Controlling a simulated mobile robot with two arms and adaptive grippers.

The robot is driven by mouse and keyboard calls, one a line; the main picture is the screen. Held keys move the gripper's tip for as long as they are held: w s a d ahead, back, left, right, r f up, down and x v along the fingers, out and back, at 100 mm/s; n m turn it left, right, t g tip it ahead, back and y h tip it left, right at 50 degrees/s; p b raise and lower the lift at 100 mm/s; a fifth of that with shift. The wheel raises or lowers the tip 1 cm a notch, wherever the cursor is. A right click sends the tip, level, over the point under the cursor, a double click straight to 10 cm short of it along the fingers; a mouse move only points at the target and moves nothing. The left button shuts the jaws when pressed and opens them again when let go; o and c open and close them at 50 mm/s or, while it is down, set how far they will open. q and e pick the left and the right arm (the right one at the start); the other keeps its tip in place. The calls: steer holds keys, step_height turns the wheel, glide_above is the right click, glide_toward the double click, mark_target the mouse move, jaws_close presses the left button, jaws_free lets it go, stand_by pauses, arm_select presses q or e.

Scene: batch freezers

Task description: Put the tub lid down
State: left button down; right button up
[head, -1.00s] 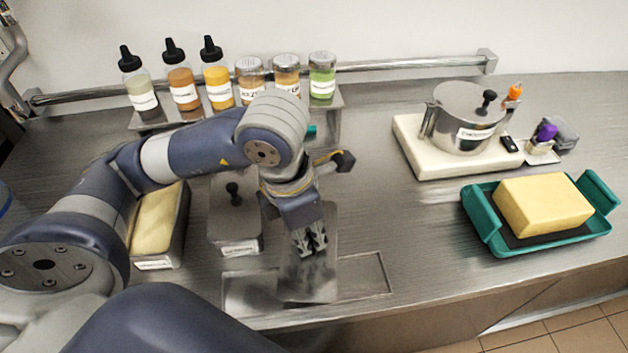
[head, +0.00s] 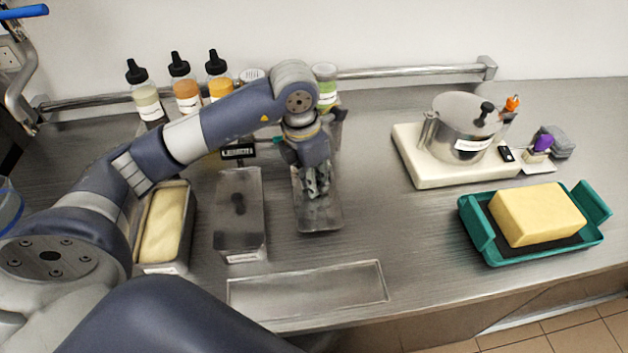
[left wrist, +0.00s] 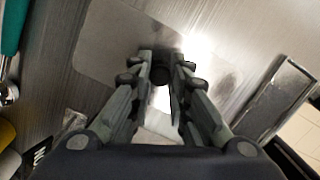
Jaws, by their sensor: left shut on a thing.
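The tub lid (head: 322,222) is a flat, shiny metal plate, to the right of a lidded metal tub in the head view. My left gripper (head: 316,194) is over it, fingers pointing down, and hides its middle and back part. In the left wrist view my left gripper (left wrist: 162,80) is shut on the lid's dark knob, with the pale lid (left wrist: 105,45) spread out beyond the fingers. I cannot tell whether the lid touches the counter. An open tub with pale yellow contents (head: 163,225) stands at the left. My right gripper is not in view.
The lidded tub (head: 240,215) stands just left of the held lid. A shallow rectangular recess (head: 306,288) near the front edge is empty. A teal tray (head: 478,232) with a yellow block and a white board (head: 405,150) with a pot are at right. Bottles (head: 187,92) stand behind.

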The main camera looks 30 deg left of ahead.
arm_select(q)
steer(key=shift+w+a+f, duration=0.1)
steer(key=shift+w+a, duration=0.15)
steer(key=shift+w, duration=0.2)
step_height(320, 180, down, 3)
steer(key=shift+s+r+p, duration=0.1)
steer(key=shift+r+p, duration=0.05)
steer(key=shift+p, duration=0.6)
steer(key=shift+f, duration=0.35)
steer(key=shift+f, duration=0.1)
steer(key=shift+f+b, duration=0.15)
steer(key=shift+b, duration=0.15)
steer(key=c, duration=1.5)
jaws_free()
